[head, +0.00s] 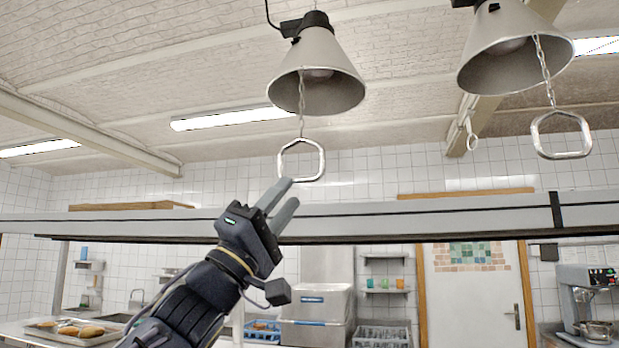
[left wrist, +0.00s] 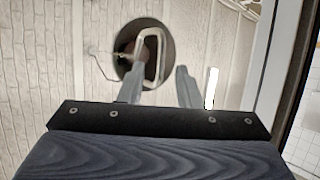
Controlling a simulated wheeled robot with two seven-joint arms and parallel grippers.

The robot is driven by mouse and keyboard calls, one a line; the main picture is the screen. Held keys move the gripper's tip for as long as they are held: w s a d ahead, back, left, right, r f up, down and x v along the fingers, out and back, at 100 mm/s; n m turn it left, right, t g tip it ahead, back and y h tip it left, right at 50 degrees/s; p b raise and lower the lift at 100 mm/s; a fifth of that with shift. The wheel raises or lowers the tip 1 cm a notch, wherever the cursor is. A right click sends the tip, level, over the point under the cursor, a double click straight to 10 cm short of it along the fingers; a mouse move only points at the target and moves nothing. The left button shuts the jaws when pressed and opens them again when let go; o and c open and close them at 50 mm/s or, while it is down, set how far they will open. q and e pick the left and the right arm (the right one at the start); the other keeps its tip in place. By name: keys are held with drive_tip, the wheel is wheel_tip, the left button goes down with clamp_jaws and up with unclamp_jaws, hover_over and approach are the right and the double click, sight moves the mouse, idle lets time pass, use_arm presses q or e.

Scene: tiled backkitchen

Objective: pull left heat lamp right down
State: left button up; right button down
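The left heat lamp (head: 318,62) is a grey cone hanging from the ceiling, with a chain and a metal ring handle (head: 322,160) below it. My left gripper (head: 288,193) is raised just under the ring, with its fingers pointing up. One fingertip is close to the ring's lower left; I cannot tell whether they touch. In the left wrist view, my left gripper (left wrist: 158,72) is open. The ring (left wrist: 162,60) there overlaps the left finger and the gap, in front of the dark lamp opening (left wrist: 126,66). My right gripper is not in view.
A second heat lamp (head: 512,50) with its own ring (head: 565,155) hangs at the right. A long grey shelf (head: 400,222) runs across behind my left forearm. A tray of bread (head: 48,328) is at lower left, and a mixer (head: 590,295) at lower right.

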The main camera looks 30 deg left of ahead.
sight(298, 183)
use_arm(q)
drive_tip(key=p+x, duration=0.2)
drive_tip(key=x, duration=0.3)
drive_tip(key=shift+w, duration=0.1)
clamp_jaws()
